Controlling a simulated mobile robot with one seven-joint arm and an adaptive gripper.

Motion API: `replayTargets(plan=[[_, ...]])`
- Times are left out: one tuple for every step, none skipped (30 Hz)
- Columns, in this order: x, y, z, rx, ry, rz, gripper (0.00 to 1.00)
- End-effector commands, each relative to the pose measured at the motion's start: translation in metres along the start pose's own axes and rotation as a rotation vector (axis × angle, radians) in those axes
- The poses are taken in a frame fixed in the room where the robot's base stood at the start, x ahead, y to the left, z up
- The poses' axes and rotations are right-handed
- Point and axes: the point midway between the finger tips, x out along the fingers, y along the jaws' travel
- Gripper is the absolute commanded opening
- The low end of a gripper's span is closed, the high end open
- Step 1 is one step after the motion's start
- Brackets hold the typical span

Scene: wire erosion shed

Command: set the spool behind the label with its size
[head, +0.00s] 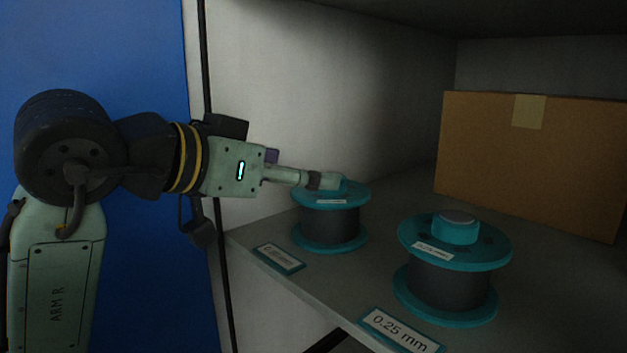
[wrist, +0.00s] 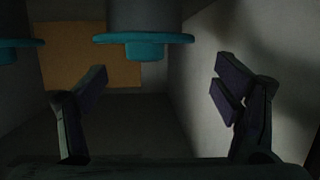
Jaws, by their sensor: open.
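The left teal-and-dark spool (head: 331,226) stands upright on the shelf behind a teal-framed label (head: 279,258), whose text I cannot read for sure. A second spool (head: 450,285) stands upright to the right, behind a label (head: 400,332) reading 0.25 mm. Both have small tags on their top flanges, too small to read surely. My gripper (head: 318,181) is open at the left spool's hub, just above its top flange. In the wrist view, which looks upside down, a spool's hub (wrist: 146,50) lies between the spread fingers (wrist: 157,78), apparently untouched.
A brown cardboard box (head: 535,160) stands at the back right of the shelf. The shelf's left wall (head: 320,80) is close beyond my gripper. Another shelf board is overhead. A blue panel (head: 110,60) is at the left. The light is dim.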

Motion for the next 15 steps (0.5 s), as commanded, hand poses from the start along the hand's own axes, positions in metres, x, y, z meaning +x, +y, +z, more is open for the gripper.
replayTargets(plan=[[-0.011, 0.000, 0.002, 0.002, 0.002, -0.002, 0.83], [-0.018, 0.000, 0.002, 0.002, 0.002, -0.002, 0.83], [-0.026, 0.000, 0.002, 0.001, 0.002, -0.001, 0.83], [-0.032, 0.000, 0.002, 0.001, 0.001, -0.001, 0.83], [-0.038, 0.000, 0.002, 0.001, 0.002, -0.002, 0.83], [-0.045, 0.001, 0.002, 0.001, 0.001, 0.000, 0.83], [-0.051, 0.000, 0.002, 0.001, 0.001, -0.001, 0.83], [-0.055, 0.000, 0.001, 0.001, 0.001, -0.001, 0.83], [-0.060, 0.000, 0.001, 0.001, 0.000, 0.000, 0.83], [-0.064, 0.000, 0.001, 0.001, 0.000, 0.000, 0.83], [-0.066, 0.000, 0.001, 0.001, 0.000, 0.000, 0.83], [-0.069, 0.000, 0.001, 0.001, 0.000, 0.000, 0.83], [-0.071, 0.000, 0.001, 0.001, 0.000, 0.000, 0.83], [-0.072, 0.001, 0.000, 0.001, 0.000, 0.001, 0.83], [-0.074, 0.001, 0.000, 0.001, 0.000, 0.001, 0.83]])
